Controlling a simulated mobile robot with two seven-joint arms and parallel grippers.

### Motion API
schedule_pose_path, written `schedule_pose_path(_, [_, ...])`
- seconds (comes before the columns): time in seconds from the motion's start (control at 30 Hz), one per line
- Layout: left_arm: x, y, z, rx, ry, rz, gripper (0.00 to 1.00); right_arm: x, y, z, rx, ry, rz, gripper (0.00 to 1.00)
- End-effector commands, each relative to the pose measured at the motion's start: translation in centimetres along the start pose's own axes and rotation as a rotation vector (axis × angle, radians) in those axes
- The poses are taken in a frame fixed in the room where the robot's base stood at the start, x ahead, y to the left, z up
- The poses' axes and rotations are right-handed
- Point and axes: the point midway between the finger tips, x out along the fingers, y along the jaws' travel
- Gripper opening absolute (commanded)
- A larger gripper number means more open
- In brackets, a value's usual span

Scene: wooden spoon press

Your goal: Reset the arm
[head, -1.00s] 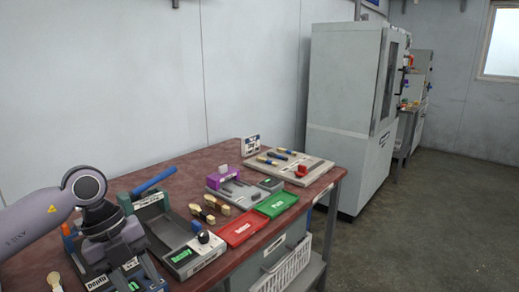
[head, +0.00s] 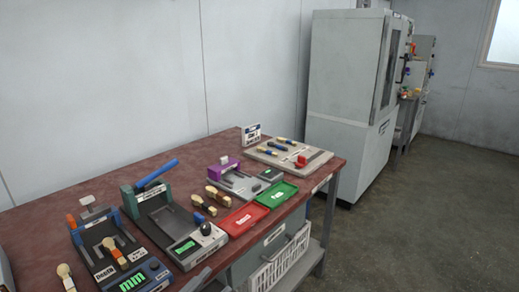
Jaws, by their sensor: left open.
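Only a grey sliver of my left gripper and arm (head: 4,272) shows at the lower left edge of the head view. It is apart from the devices on the table, and its fingertips cannot be made out. My right gripper is not in view. The press (head: 172,222) with a raised blue lever (head: 157,173) stands on the table at the centre left. The depth device (head: 113,257) stands left of it with a wooden spoon-like piece (head: 114,252) lying on it.
The reddish table (head: 90,190) also bears a red tray (head: 243,220), a green tray (head: 277,194), a purple-topped device (head: 224,167) and a grey board (head: 318,160) with several handled pieces. A white basket (head: 280,267) is below. The table's back left is clear.

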Motion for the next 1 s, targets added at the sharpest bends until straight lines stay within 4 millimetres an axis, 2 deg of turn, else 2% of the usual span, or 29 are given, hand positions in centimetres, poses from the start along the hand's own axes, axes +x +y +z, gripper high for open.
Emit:
schedule_pose_path(0.17, [-6.8, -0.1, 6.4, -0.158, -0.346, -0.226, 0.41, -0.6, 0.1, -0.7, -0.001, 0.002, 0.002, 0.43])
schedule_pose_path(0.3, [-13.7, 1.9, 10.6, -0.271, -0.632, -0.323, 0.41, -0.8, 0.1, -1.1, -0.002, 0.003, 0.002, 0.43])
schedule_pose_path(0.4, [-18.2, 3.7, 12.4, -0.34, -0.798, -0.352, 0.41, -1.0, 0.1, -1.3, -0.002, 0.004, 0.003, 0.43])
schedule_pose_path(0.5, [-21.3, 5.3, 13.3, -0.389, -0.911, -0.36, 0.41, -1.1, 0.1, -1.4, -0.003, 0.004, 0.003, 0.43])
schedule_pose_path(0.6, [-23.0, 6.2, 13.7, -0.416, -0.971, -0.36, 0.41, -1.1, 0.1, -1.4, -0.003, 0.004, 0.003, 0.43])
schedule_pose_path(0.67, [-23.5, 6.4, 13.8, -0.423, -0.987, -0.36, 0.41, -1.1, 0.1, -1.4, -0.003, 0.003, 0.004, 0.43])
schedule_pose_path(1.0, [-23.5, 6.5, 13.8, -0.423, -0.989, -0.359, 0.41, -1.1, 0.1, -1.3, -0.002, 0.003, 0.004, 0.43])
